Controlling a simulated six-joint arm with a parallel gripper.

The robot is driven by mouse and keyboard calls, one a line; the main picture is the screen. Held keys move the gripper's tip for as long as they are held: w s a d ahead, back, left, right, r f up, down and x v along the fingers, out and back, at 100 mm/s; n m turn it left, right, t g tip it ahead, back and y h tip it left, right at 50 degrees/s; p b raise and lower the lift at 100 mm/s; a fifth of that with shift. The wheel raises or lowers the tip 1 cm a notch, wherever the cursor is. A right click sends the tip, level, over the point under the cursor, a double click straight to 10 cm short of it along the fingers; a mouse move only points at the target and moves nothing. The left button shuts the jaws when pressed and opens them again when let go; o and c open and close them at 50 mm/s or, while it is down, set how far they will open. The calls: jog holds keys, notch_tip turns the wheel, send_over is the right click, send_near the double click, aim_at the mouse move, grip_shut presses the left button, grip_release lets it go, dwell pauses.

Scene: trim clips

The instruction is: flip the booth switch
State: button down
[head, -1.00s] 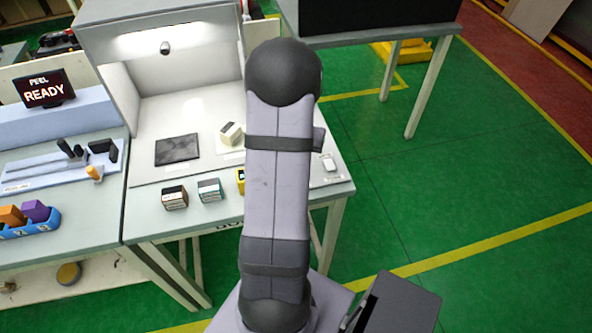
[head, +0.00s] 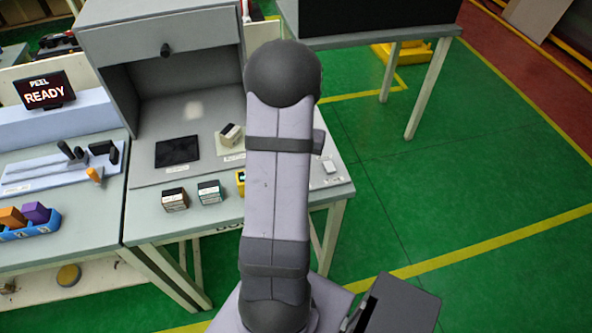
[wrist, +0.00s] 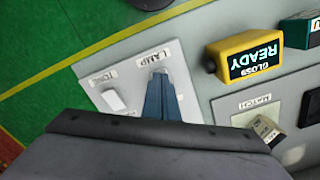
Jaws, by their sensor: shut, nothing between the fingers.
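The booth (head: 160,90) stands at the back of the bench in the head view, its inside unlit and grey. In the wrist view a pale switch plate (wrist: 180,62) carries a LAMP label. My gripper (wrist: 158,76) has its blue fingers shut together right at the switch under that label, covering most of it. I cannot tell whether the fingertips touch it or which way it is tilted. A white rocker switch (wrist: 113,100) sits beside it on the plate. In the head view my arm hides the gripper; part of the plate (head: 331,181) shows to its right.
A yellow GLOSS READY gauge (wrist: 248,56) stands close to the plate. A small block (wrist: 265,129) lies by the MATCH label. In the head view a dark pad (head: 177,151) and two small boxes (head: 175,199) (head: 209,191) are on the bench. Green floor is free at right.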

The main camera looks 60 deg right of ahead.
notch_tip(320, 180, up, 6)
jog(key=p, duration=0.5)
jog(key=shift+r, duration=0.2)
dwell(0.4)
jog(key=shift+f+n, duration=0.15)
jog(key=shift+n, duration=0.25)
jog(key=shift+n+g+y, duration=0.4)
jog(key=shift+y, duration=0.3)
jog(key=s+a+f, duration=0.1)
jog(key=a, duration=0.1)
jog(key=s+a, duration=0.1)
jog(key=a, duration=0.1)
jog(key=s+a+f, duration=0.1)
jog(key=a, duration=0.1)
jog(key=shift+s+a+f, duration=0.1)
jog(key=shift+a+f, duration=0.15)
jog(key=shift+f, duration=0.1)
jog(key=w+a+r+n, duration=0.2)
jog(key=a+n, duration=0.2)
jog(key=a, duration=0.6)
jog(key=w+a+r+n+h, duration=0.1)
jog(key=w+a+r+n, duration=0.2)
jog(key=a, duration=0.7)
jog(key=w+a+r+n, duration=0.2)
jog(key=a+n, duration=0.4)
jog(key=a, duration=0.4)
jog(key=shift+w+a+r+t, duration=0.2)
jog(key=shift+w+r+t, duration=0.15)
jog(key=shift+r+t, duration=0.1)
